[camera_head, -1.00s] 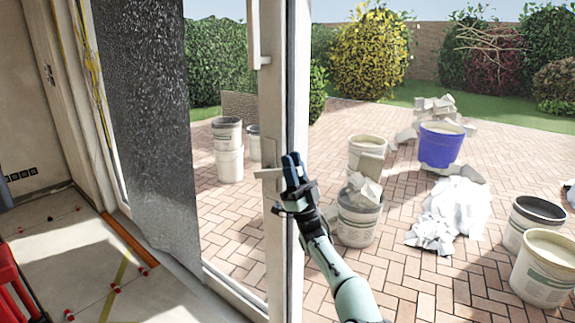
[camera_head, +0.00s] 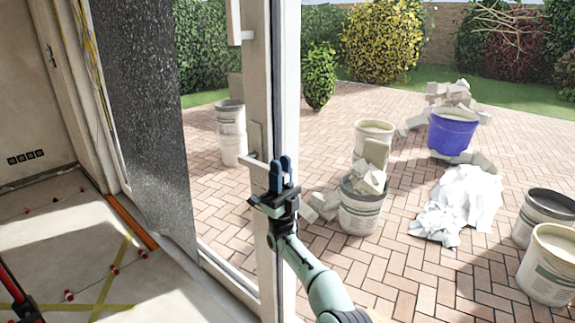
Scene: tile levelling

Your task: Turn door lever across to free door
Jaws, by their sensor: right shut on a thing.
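The door (camera_head: 258,85) is a pale upright frame with glass, standing at the middle of the head view. My right gripper (camera_head: 281,172) has blue fingertips pointing up and is shut on the lever's right part, which the fingers hide. My left gripper is not in view.
A second pale handle (camera_head: 238,22) sits higher on the frame. Outside on brick paving stand a rubble-filled bucket (camera_head: 360,215), a blue tub (camera_head: 453,133) and a white crumpled heap (camera_head: 460,200). A dark textured panel (camera_head: 140,110) stands at left.

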